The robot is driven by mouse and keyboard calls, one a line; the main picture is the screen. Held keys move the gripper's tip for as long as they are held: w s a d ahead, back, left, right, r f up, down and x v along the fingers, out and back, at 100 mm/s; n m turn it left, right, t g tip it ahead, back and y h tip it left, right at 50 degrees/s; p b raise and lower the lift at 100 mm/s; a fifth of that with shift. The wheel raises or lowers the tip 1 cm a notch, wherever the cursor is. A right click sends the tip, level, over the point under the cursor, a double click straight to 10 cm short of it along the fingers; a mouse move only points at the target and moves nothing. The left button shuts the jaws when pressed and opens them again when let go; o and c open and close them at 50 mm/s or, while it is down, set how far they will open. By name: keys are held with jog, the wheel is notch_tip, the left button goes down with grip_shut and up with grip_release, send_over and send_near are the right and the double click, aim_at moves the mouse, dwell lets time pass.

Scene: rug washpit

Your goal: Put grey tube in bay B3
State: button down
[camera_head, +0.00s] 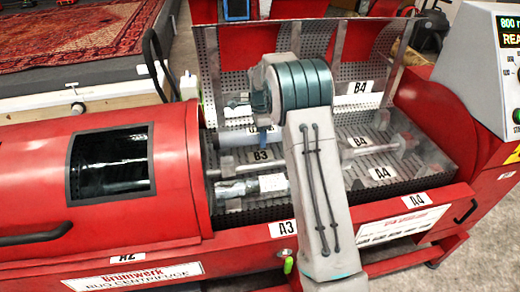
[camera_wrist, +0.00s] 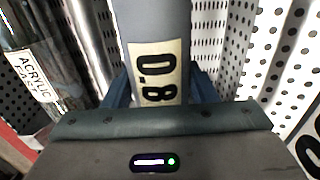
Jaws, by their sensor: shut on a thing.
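A grey tube (camera_wrist: 152,22) with a cream label (camera_wrist: 157,75) runs up the middle of the wrist view. My gripper (camera_wrist: 158,98) is shut on it, with a blue finger on each side. In the head view the grey tube (camera_head: 236,138) lies level over the back left of the open pit, behind the B3 sign (camera_head: 262,155). My wrist and arm cover its right part and most of my gripper. I cannot tell whether the tube rests in bay B3 or hangs just above it.
A clear acrylic tube (camera_head: 250,187) lies in front, near the A3 sign (camera_head: 282,228); a metal rod (camera_head: 238,168) runs between it and the grey tube. The raised perforated lid (camera_head: 345,52) stands behind; a red cover (camera_head: 100,180) closes the left.

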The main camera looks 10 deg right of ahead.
aim_at(261, 156)
jog(key=shift+f+b, duration=0.3)
jog(key=shift+f, duration=2.9)
jog(key=shift+f, duration=0.2)
jog(key=c, duration=0.6)
grip_release()
